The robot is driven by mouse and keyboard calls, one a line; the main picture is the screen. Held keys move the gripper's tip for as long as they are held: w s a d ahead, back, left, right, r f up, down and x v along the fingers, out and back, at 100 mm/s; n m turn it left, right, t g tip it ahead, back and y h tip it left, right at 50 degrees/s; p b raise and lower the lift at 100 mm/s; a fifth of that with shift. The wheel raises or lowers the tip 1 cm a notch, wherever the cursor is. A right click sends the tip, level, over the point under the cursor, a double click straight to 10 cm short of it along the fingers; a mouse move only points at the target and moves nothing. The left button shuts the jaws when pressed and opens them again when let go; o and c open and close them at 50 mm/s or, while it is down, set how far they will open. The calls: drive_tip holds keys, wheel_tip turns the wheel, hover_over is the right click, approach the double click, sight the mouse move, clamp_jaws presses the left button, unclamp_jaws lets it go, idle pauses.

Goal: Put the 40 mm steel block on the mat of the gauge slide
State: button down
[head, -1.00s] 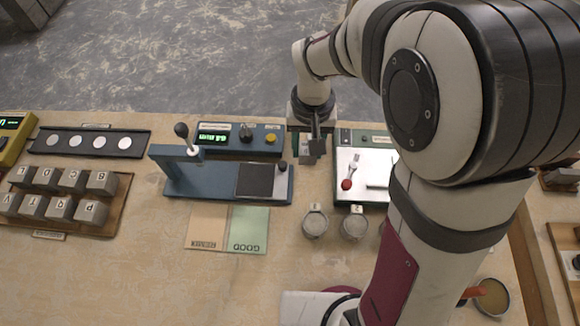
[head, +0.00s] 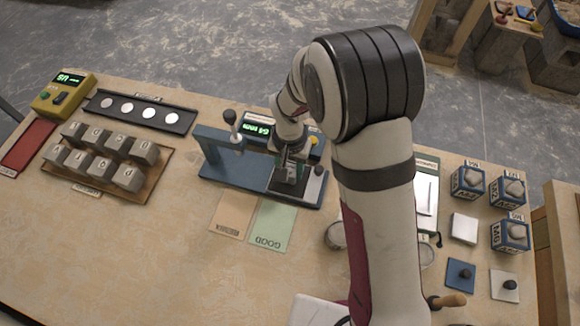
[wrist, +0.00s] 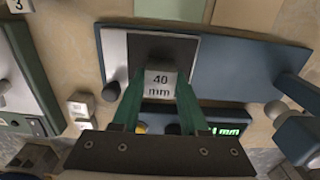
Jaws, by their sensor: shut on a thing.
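My gripper (head: 290,170) is shut on the grey steel block marked "40 mm" (wrist: 160,83), between its two green fingers in the wrist view. The block is over the dark mat (wrist: 190,48) of the blue gauge slide (head: 228,168). The mat also shows in the head view (head: 284,190), partly hidden by my gripper. I cannot tell whether the block's underside touches the mat or is just above it.
The gauge's lever post (head: 232,135) stands at the slide's left end. Green GOOD (head: 272,225) and tan (head: 232,215) cards lie in front. A rack of grey lettered blocks (head: 105,155) is left.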

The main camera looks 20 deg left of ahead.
sight(290, 170)
drive_tip(key=shift+c, duration=2.2)
unclamp_jaws()
drive_tip(key=shift+f, duration=0.1)
wheel_tip(290, 170, up, 12)
drive_tip(key=s+d+r+m, duration=0.2)
drive_tip(key=s+d+r, duration=0.4)
drive_tip(key=d, duration=0.4)
drive_tip(key=s+d+m+y, duration=0.1)
drive_tip(key=s+d+m, duration=0.2)
drive_tip(key=s+d, duration=0.4)
drive_tip(key=s, duration=0.6)
drive_tip(key=shift+r+m+y, duration=0.3)
drive_tip(key=shift+r+y, duration=0.05)
drive_tip(key=shift+y, duration=0.05)
